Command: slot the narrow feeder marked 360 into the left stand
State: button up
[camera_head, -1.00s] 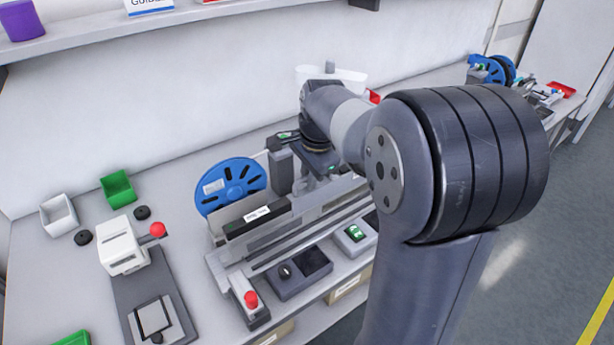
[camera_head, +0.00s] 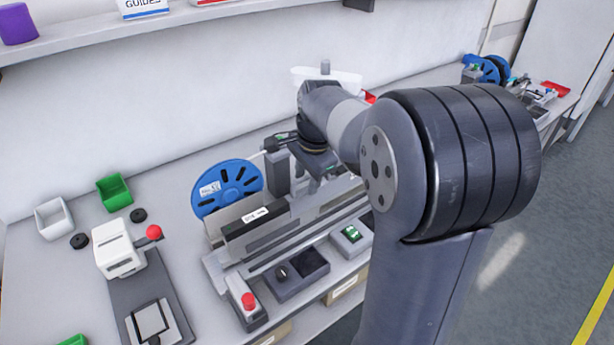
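A long grey stand with rails (camera_head: 225,267) sits on the bench at centre. A narrow feeder with a dark body and a small white label (camera_head: 256,216) lies along its back left; the label is too small to read. A blue reel (camera_head: 226,188) stands upright behind that feeder. My gripper (camera_head: 314,184) points down over the back of the stand, right of the reel. My arm and wrist hide much of it, so its fingers and anything between them are unclear. No marking 360 is readable.
A white device with a red knob (camera_head: 119,249) stands at left, near green (camera_head: 114,192) and white (camera_head: 53,218) bins. A red button box (camera_head: 246,301) and a dark control box (camera_head: 297,275) sit before the stand. Another blue reel (camera_head: 488,68) is far right.

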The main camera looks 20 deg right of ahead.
notch_tip(320, 180, up, 11)
jog(key=s, duration=0.2)
jog(key=shift+d+f, duration=0.15)
jog(key=shift+d, duration=0.15)
jog(key=shift+f, duration=0.1)
jog(key=f, duration=0.3)
jog(key=w+f, duration=0.1)
jog(key=f, duration=0.3)
jog(key=w+f, duration=0.1)
jog(key=f, duration=0.2)
jog(key=shift+a+f, duration=0.25)
jog(key=shift+a, duration=0.4)
jog(key=shift+d+r, duration=0.1)
